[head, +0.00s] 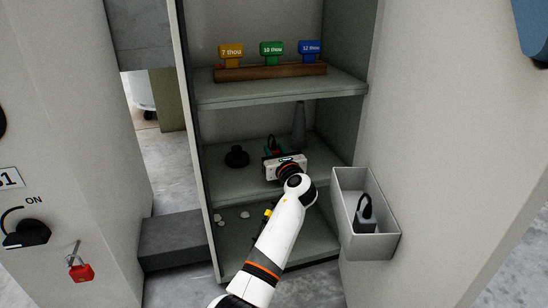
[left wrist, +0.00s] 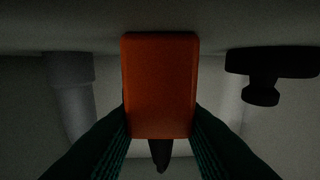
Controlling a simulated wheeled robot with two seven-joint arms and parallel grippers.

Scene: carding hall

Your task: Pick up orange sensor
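The orange sensor (left wrist: 160,82) fills the middle of the left wrist view as a plain orange block, with a dark tapered piece below it. My left gripper (left wrist: 160,125) has its dark, ribbed fingers against both sides of the block, with no gap showing. In the head view my left gripper (head: 270,154) reaches onto the middle shelf, and its white body hides most of the sensor. I cannot tell whether the sensor is clear of the shelf. My right gripper is not in view.
On the middle shelf (head: 230,190), a black knob-like object (head: 237,157) stands left of the gripper and a grey cone (head: 299,125) behind it. Coloured gauges on a wooden block (head: 270,72) sit above. A grey bin (head: 372,247) holding a grey plug-like part hangs at the right.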

